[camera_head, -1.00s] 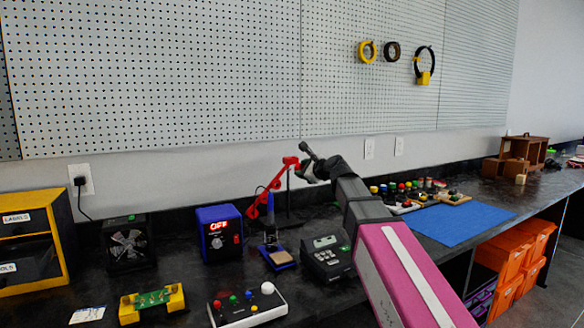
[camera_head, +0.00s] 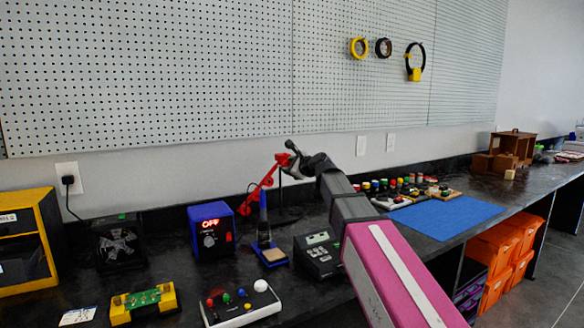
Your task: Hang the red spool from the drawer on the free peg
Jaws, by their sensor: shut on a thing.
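My gripper (camera_head: 293,149) is at the far end of my arm, raised over the back of the bench in front of the pegboard's lower edge. It is small and dark here. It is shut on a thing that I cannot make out. I cannot pick out the red spool; the red near the gripper looks like part of a red jointed stand (camera_head: 258,189). On the pegboard (camera_head: 200,70) hang a yellow spool (camera_head: 352,47), a dark spool (camera_head: 383,41) and a black ring with a yellow piece (camera_head: 415,74). I cannot make out the free peg. No open drawer shows.
A yellow cabinet (camera_head: 48,215) stands at the left. A fan box (camera_head: 118,245), a blue soldering station (camera_head: 211,230), an iron stand (camera_head: 272,253) and a dark meter (camera_head: 320,255) crowd the bench. A blue mat (camera_head: 440,217) lies clear at right. Orange bins (camera_head: 490,250) sit below.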

